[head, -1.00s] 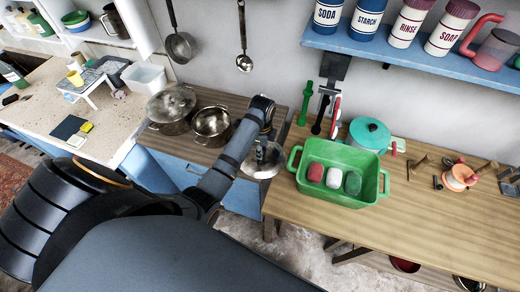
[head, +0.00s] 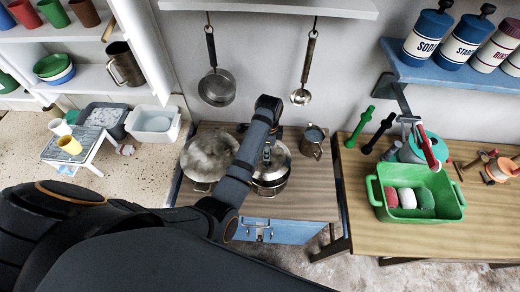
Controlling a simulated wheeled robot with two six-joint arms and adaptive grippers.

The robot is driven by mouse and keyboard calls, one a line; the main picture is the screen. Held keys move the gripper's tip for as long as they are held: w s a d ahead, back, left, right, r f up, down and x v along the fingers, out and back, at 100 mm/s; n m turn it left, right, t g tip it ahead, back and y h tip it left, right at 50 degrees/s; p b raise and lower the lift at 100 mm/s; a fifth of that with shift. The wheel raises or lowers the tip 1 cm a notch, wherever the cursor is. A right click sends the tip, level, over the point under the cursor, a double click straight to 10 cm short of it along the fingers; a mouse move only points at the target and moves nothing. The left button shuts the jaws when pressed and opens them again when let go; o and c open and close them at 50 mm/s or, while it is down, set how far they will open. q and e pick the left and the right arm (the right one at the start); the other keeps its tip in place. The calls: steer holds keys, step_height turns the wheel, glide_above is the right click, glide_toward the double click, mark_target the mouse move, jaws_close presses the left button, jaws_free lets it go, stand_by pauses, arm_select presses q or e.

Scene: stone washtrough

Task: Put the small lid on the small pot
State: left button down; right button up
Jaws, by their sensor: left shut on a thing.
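My left gripper (head: 267,148) is shut on the knob of the small lid. The small lid (head: 279,166) is a shiny metal disc, partly hidden behind my left arm. It is above the small pot (head: 270,189), whose metal side and handle show just below it. The lid covers the pot's opening in this view; I cannot tell whether it rests on the rim or hangs just over it. My right gripper is not in view.
A larger lidded pot (head: 207,157) stands close on the left, and a metal mug (head: 313,142) on the right. A ladle (head: 301,95) and a pan (head: 216,87) hang on the wall behind. A green basin (head: 415,203) sits on the right table.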

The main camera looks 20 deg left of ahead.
arm_select(q)
steer(key=shift+d, duration=0.3)
steer(key=shift+d+f, duration=0.4)
steer(key=shift+d, duration=0.1)
steer(key=shift+a+f, duration=0.2)
steer(key=shift+f, duration=0.6)
steer(key=shift+a+f, duration=0.2)
steer(key=shift+f, duration=0.35)
steer(key=shift+d+f, duration=0.1)
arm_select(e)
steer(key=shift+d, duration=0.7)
arm_select(q)
steer(key=shift+f, duration=0.15)
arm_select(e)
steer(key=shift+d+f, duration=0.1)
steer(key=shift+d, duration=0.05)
